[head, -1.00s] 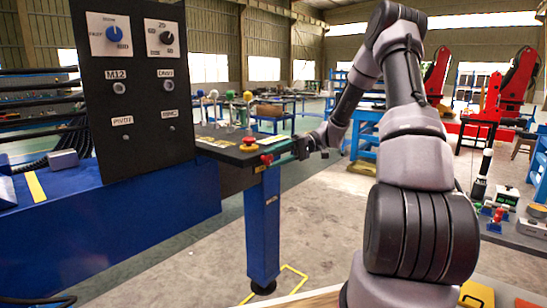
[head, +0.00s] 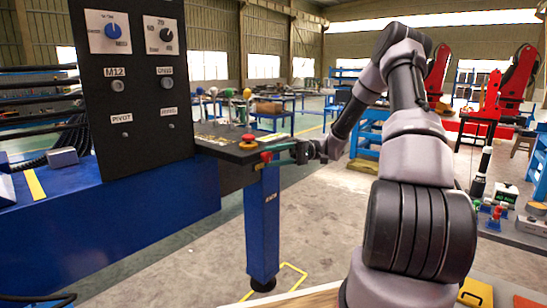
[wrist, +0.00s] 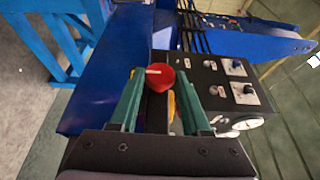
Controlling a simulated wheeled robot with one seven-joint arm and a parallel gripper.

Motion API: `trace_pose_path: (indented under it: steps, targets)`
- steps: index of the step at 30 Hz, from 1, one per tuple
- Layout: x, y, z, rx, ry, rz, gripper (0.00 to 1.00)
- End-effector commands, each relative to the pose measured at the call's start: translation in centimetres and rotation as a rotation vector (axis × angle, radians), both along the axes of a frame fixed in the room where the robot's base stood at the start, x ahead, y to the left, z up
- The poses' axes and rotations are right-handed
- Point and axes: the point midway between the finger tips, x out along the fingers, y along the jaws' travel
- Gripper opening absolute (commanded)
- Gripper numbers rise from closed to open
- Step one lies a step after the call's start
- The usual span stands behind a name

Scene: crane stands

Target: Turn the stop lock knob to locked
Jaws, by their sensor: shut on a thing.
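The red knob (wrist: 160,77) has a white pointer line, which points to the left in the wrist view. It sits between the two green fingertips of my gripper (wrist: 160,73), which is shut on it. In the head view the knob (head: 266,157) is a small red shape on the front edge of a dark console, with my gripper (head: 281,155) reaching it from the right. The lock markings around the knob are not readable.
A red mushroom button on a yellow base (head: 248,141) sits just beside the knob. Several coloured-ball levers stand behind it. A tall black panel (head: 135,90) with dials rises to the left. A blue post (head: 263,225) supports the console. Floor to its right is clear.

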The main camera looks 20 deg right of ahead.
Motion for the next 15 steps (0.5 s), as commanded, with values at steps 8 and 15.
trace_pose_path:
  steps: [8,15]
  targets:
    - [-0.05,0.02,-0.03,-0.001,0.0,0.001,0.76]
    - [0.17,-0.74,-0.07,-0.001,-0.001,-0.001,0.76]
